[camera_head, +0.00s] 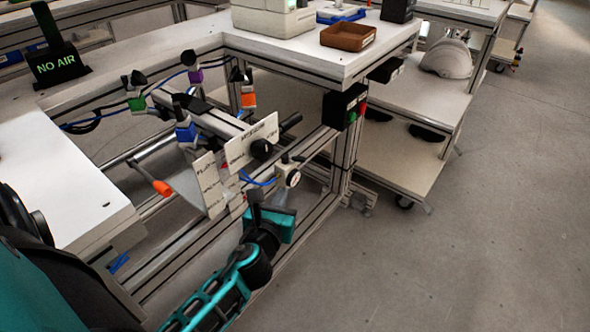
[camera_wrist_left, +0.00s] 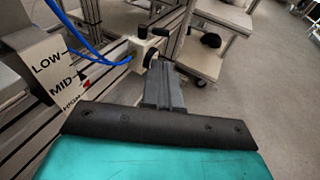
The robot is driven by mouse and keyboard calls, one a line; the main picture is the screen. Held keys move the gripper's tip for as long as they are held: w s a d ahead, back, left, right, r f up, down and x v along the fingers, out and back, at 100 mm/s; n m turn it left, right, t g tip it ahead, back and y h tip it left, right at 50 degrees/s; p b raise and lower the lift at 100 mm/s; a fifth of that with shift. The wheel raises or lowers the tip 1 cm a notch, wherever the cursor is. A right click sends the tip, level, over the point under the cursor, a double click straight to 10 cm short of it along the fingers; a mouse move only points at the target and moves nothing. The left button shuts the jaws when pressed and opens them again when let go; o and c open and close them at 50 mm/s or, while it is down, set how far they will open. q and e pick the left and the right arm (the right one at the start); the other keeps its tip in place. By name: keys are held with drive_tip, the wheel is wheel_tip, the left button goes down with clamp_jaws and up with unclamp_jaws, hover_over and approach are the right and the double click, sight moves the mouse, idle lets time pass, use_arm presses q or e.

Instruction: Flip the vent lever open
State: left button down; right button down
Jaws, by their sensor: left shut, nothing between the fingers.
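A small pale valve body with a round gauge (camera_head: 293,178) is mounted at the frame's lower rail, with a blue hose running to it. A short black lever (camera_head: 298,158) sticks out at its top. I take this for the vent lever, but it is small and its position is hard to read. In the left wrist view the valve body (camera_wrist_left: 143,48) and black lever (camera_wrist_left: 160,32) show just beyond my fingertips. My left gripper (camera_head: 254,195) is shut and empty, just below and left of the valve, apparently apart from it. My right gripper is not in view.
A LOW/MID/HIGH plate (camera_wrist_left: 58,68) stands left of the valve. An orange-tipped handle (camera_head: 162,187) and a black knob (camera_head: 261,149) are close by. A white bench (camera_head: 345,72) is behind, a shelf cart (camera_head: 400,150) at right. The floor (camera_head: 440,250) at right is clear.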

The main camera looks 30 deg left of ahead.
sight(298, 160)
use_arm(q)
drive_tip(key=b+x, duration=0.3)
drive_tip(key=x, duration=1.1)
drive_tip(key=shift+d+f, duration=0.1)
